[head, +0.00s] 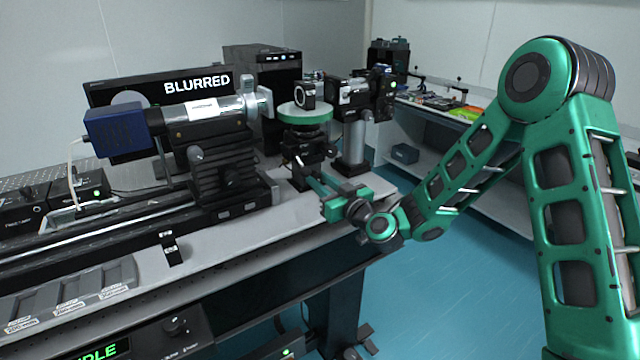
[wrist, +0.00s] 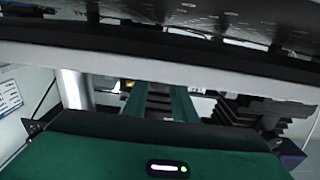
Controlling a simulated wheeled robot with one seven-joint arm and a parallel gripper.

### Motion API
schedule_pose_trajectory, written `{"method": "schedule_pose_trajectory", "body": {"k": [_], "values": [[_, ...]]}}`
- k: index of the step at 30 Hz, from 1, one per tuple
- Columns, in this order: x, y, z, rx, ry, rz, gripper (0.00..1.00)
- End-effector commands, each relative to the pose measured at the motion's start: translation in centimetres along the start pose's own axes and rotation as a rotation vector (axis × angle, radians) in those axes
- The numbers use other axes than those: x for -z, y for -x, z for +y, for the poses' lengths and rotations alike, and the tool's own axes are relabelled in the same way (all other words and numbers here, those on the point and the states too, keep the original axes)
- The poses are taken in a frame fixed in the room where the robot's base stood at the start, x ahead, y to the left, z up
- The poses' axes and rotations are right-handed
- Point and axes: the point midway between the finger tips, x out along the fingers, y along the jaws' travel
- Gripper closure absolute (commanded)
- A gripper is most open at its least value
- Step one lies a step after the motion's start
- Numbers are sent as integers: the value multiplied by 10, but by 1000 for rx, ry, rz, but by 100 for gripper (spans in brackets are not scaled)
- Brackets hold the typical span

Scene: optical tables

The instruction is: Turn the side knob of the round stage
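The round stage has a pale green disc top (head: 305,112) with a black ring-shaped mount on it, on a dark base, in the head view. Dark parts (head: 308,146) show under the disc; I cannot pick out the side knob clearly. My gripper (head: 306,168) reaches in from the right, its green fingers low in front of the stage base. In the wrist view, the two green fingers (wrist: 160,88) stand apart with a dark gap between them. Their tips lie close to the stage base; contact with the knob cannot be told.
A blue-ended camera tube (head: 205,112) stands on a rail left of the stage. A monitor (head: 110,95) reads BLURRED. A post-mounted device (head: 355,140) stands close on the right. The pale table edge (head: 215,262) runs below. Open blue floor (head: 440,285) lies right.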

Motion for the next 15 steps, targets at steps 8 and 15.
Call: {"method": "schedule_pose_trajectory", "body": {"k": [8, 15], "values": [[0, 0, 0, 0, -25, 0, 98], [0, 0, 0, 0, -61, -1, 98]]}}
